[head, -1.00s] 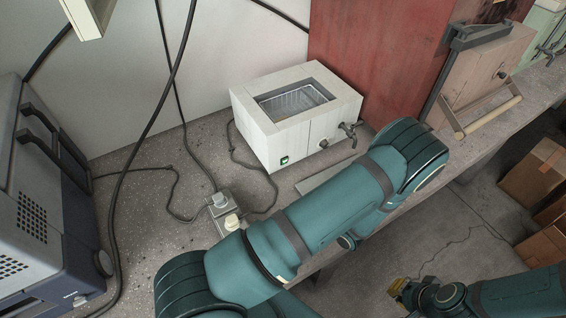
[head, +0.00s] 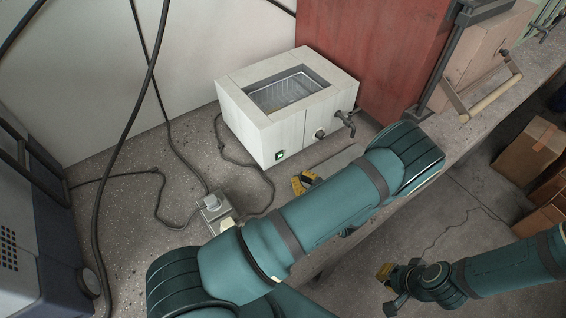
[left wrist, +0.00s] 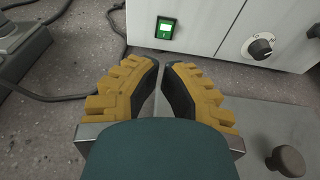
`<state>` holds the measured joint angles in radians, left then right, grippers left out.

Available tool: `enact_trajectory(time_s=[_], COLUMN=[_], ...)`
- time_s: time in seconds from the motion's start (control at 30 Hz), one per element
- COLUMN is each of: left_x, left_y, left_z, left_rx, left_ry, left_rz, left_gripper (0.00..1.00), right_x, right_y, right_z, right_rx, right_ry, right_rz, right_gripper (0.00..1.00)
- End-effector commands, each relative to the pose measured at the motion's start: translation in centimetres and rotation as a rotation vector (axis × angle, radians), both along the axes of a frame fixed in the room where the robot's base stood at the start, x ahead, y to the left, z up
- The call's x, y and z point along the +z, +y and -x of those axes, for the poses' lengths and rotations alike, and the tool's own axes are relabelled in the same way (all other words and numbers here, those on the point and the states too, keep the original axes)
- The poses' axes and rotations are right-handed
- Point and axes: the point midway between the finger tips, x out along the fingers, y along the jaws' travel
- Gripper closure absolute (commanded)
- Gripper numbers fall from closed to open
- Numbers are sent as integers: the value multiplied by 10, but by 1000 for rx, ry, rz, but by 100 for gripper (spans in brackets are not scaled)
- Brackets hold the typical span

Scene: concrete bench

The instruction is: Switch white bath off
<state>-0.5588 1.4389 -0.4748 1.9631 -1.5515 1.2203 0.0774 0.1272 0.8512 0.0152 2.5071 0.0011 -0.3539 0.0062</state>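The white bath (head: 290,125) is a box with an open basin on top, standing on the bench. Its green switch (head: 279,155) is low on the front face. The switch also shows close up in the left wrist view (left wrist: 166,28) and looks lit. My left gripper (head: 302,181) is just in front of the bath, below the switch, partly hidden by my arm. In the left wrist view its yellow fingers (left wrist: 161,66) meet or nearly meet at the tips, empty, just short of the front face. My right gripper (head: 385,274) hangs over the floor; its fingers are unclear.
A black knob (left wrist: 261,46) is right of the switch. A tap (head: 346,121) sticks out from the bath's front. A power socket block (head: 215,208) with cables lies to the left. A grey-blue device (head: 35,240) stands at the far left, and a red panel (head: 370,50) behind right.

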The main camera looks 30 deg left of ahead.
Motion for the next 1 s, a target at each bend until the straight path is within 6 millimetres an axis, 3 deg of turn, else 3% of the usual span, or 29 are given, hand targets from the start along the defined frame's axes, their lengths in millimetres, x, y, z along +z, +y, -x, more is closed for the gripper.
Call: enact_trajectory(time_s=[0.17, 0.6, 1.0], left_x=[-2, -16, -19], left_y=[11, 75, 91], left_z=[-4, -30, -37], left_rx=[2, 3, 1], left_ry=[-1, 1, 1], left_rz=[-1, 0, 1], left_gripper=[100, 100, 100], right_x=[-1, -8, -9], right_y=[0, 1, 1], right_z=[0, 2, 3], right_rx=[0, 4, 5], right_ry=[0, 5, 7], right_rz=[0, -1, -2], right_gripper=[100, 100, 100])
